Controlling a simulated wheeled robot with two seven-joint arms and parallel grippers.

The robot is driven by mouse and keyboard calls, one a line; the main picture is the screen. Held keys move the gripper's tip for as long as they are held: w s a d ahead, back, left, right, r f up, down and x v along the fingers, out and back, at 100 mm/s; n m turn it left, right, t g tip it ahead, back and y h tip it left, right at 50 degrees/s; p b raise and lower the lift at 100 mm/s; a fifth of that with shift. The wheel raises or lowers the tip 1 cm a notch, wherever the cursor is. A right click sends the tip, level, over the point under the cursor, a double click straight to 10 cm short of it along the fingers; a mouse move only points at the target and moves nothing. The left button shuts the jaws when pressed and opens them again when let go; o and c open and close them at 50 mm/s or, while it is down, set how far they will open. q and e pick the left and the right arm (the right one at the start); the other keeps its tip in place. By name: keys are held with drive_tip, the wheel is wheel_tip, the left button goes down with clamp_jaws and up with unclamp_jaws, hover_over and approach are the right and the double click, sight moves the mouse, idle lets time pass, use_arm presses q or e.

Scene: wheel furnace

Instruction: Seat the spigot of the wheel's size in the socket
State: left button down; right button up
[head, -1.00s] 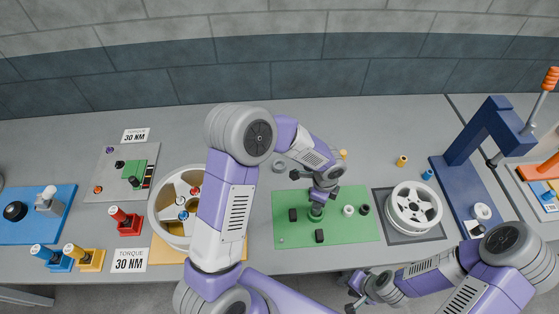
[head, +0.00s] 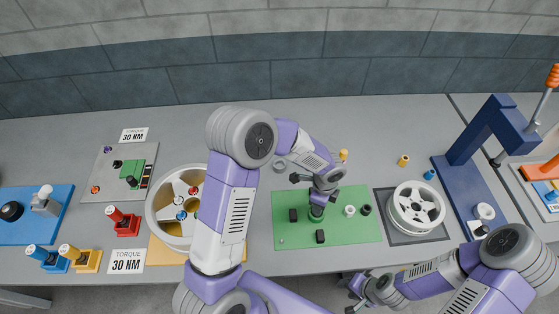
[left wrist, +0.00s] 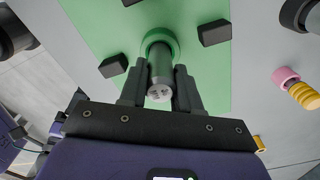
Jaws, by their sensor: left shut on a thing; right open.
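My left gripper (head: 317,205) points down over the green mat and is shut on a grey spigot (left wrist: 159,90). The spigot is a cylinder with a pale marked end facing the wrist camera; the marking is too small to read. Its far end is at the green ring-shaped socket (left wrist: 160,42), inside the ring's outline; I cannot tell how deep it sits. The white spoked wheel (head: 415,208) lies on a dark square further right. My right gripper (head: 360,289) is open and empty at the table's front edge.
Black blocks (head: 320,236) surround the socket on the green mat (head: 290,236). A blue press (head: 465,150) stands at the right. A larger wheel (head: 160,222), coloured handles and a blue board (head: 22,228) are at the left. The grey table behind the mat is mostly clear.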

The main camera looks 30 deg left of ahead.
use_arm(q)
drive_tip(key=shift+f+b, duration=0.65)
drive_tip(key=shift+f, duration=0.1)
drive_tip(key=c, duration=0.7)
unclamp_jaws()
drive_tip(key=shift+c, duration=0.5)
drive_tip(key=shift+c, duration=1)
drive_tip(key=shift+r, duration=0.1)
drive_tip(key=shift+r+p, duration=2.65)
drive_tip(key=shift+r, duration=0.8)
drive_tip(key=shift+f, duration=0.1)
